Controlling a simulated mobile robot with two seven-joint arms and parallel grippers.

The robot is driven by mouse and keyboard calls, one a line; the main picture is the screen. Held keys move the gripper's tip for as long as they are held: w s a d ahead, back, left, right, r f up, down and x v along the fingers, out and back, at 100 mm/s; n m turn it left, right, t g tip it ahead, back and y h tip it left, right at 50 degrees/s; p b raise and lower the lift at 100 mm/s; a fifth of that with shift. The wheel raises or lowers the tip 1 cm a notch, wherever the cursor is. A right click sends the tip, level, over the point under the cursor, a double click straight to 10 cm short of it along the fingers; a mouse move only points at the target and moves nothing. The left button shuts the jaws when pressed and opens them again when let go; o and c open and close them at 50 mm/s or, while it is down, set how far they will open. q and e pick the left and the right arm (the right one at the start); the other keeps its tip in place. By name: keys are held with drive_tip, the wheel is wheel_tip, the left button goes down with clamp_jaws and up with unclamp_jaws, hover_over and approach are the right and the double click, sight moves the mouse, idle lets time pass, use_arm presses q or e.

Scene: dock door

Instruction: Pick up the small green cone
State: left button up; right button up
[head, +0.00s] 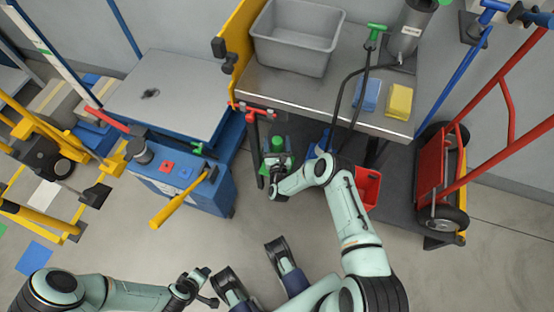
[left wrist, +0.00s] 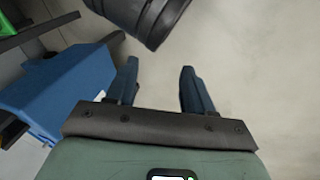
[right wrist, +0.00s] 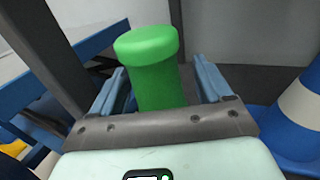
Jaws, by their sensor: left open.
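The green cone (head: 278,144) stands low in front of the workbench, below its front edge. In the right wrist view its rounded green top (right wrist: 152,65) rises between the fingers; its lower part is hidden by the gripper. My right gripper (head: 279,167) is at the cone, with one finger on each side. The fingers look open, and a gap shows between the cone and the right-hand finger. My left gripper (head: 205,287) is open and empty, low over the floor; its spread fingers show in the left wrist view (left wrist: 158,92).
A blue cone with a white band (right wrist: 298,108) stands to the right of the green one. The workbench (head: 300,95) carries a grey bin (head: 296,40). A blue lift cart (head: 185,190) is at left, a red hand truck (head: 440,170) at right. Open floor lies in front.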

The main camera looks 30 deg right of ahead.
clamp_jaws()
drive_tip(key=shift+r, duration=0.1)
